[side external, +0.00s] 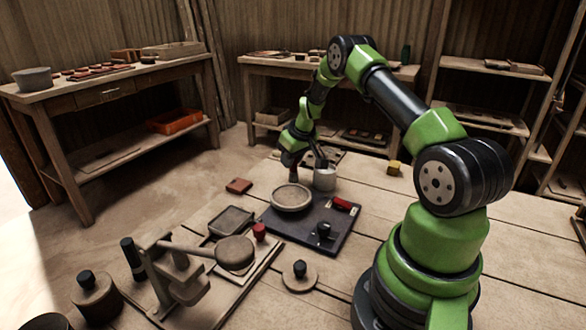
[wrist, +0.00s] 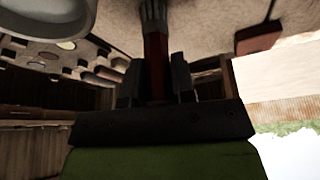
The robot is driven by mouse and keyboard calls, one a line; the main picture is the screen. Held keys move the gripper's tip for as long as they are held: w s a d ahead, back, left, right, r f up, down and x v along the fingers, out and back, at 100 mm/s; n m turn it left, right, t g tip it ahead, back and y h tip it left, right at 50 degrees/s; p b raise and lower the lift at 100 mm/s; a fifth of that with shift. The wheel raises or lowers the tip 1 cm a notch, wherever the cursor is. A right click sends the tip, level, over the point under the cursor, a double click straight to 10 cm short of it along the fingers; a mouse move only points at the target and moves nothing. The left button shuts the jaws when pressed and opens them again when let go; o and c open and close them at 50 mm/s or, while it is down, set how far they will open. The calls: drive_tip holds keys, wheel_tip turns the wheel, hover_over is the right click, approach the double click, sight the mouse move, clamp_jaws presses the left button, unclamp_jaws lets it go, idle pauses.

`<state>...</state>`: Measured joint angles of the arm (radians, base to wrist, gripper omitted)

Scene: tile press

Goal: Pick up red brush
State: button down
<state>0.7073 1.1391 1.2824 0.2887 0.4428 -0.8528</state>
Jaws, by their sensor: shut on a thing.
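The red brush shows in the wrist view as a dark red handle (wrist: 156,62) with a pale bristle or ferrule end at the top edge. My gripper (wrist: 155,80) is shut on the handle, one finger on each side. The brush is small and dark there, pointing down below the fingers. I cannot tell whether its tip touches anything.
A grey cup (side external: 324,180) with dark tools stands close on the right. A round pale dish (side external: 291,196) sits on the dark mat (side external: 335,240) with a small red item (side external: 341,203). A reddish tile (side external: 238,186) lies left. A wooden press (side external: 180,270) stands front left.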

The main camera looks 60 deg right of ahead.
drive_tip(key=shift+r, duration=0.1)
drive_tip(key=r, duration=0.9)
drive_tip(key=shift+w+a+r, duration=0.15)
drive_tip(key=shift+a, duration=0.2)
drive_tip(key=w+a+f+y, duration=0.1)
drive_tip(key=a+y, duration=0.1)
drive_tip(key=a, duration=0.8)
drive_tip(key=w+a+y, duration=0.2)
drive_tip(key=a, duration=0.9)
drive_tip(key=shift+m, duration=0.4)
drive_tip(key=shift+d+f, duration=0.15)
drive_tip(key=shift+f, duration=1.2)
drive_tip(key=shift+d+f, duration=0.1)
drive_tip(key=shift+f, duration=1.25)
drive_tip(key=shift+f, duration=0.6)
wheel_tip(320, 180, up, 7)
